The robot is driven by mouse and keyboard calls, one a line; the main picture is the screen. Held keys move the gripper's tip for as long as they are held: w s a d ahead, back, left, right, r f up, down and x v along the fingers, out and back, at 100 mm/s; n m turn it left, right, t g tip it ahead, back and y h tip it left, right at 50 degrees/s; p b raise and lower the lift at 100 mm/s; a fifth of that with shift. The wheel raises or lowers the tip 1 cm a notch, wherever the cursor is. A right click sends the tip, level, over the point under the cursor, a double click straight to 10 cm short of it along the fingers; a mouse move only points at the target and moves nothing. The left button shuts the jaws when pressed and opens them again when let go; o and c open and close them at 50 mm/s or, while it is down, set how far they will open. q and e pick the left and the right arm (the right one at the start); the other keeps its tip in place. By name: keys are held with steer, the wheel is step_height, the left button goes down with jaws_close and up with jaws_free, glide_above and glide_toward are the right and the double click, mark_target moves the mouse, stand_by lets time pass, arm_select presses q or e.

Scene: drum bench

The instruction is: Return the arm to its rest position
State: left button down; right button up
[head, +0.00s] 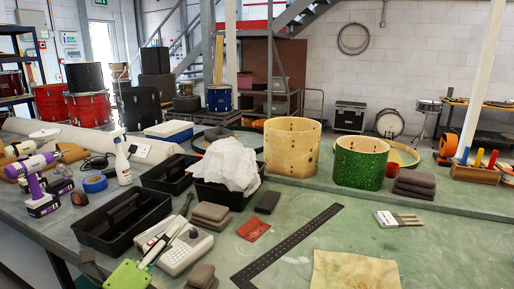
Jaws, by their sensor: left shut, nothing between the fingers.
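My left gripper (162,240) comes in at the lower left, with a green body and slim fingers pointing up and right. Its fingers are shut with nothing between them. It shows in front of a pale grey device with keys (188,254), and I cannot tell whether they touch. My right gripper is not in view.
Black trays (112,228) stand left of centre, one with crumpled white material (228,165). Grey pads (210,216) lie close to my left gripper. A black perforated ruler (288,246), a wooden drum shell (292,148) and a green sparkle shell (360,165) are on the bench.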

arm_select(q)
steer(key=s+a+f+n+g+y, duration=0.25)
steer(key=a+f+n+y, duration=0.35)
steer(key=f+n, duration=0.4)
steer(key=s+a+f+n+g+y, duration=0.2)
steer(key=s+a+f+n+y, duration=0.25)
steer(key=f+n+y, duration=0.5)
steer(key=s+d+f+n+g+h, duration=0.3)
steer(key=s+f+n+g, duration=0.2)
steer(key=s+f, duration=0.45)
steer(key=s+d+f+n+g+h, duration=0.2)
steer(key=s+d+f+n+g, duration=0.3)
steer(key=s, duration=0.8)
step_height(320, 180, down, 29)
steer(key=s+m+g, duration=0.1)
steer(key=s+g, duration=0.1)
steer(key=s, duration=0.1)
steer(key=s+a+f, duration=0.2)
steer(key=s+f, duration=0.5)
steer(key=s, duration=0.1)
steer(key=s+a+f+g, duration=0.1)
steer(key=s+f, duration=0.6)
steer(key=s, duration=0.1)
steer(key=shift+s+a+f, duration=0.15)
steer(key=shift+a+f, duration=0.1)
steer(key=shift+a, duration=0.1)
steer(key=shift+g, duration=0.25)
steer(key=c, duration=2.8)
jaws_free()
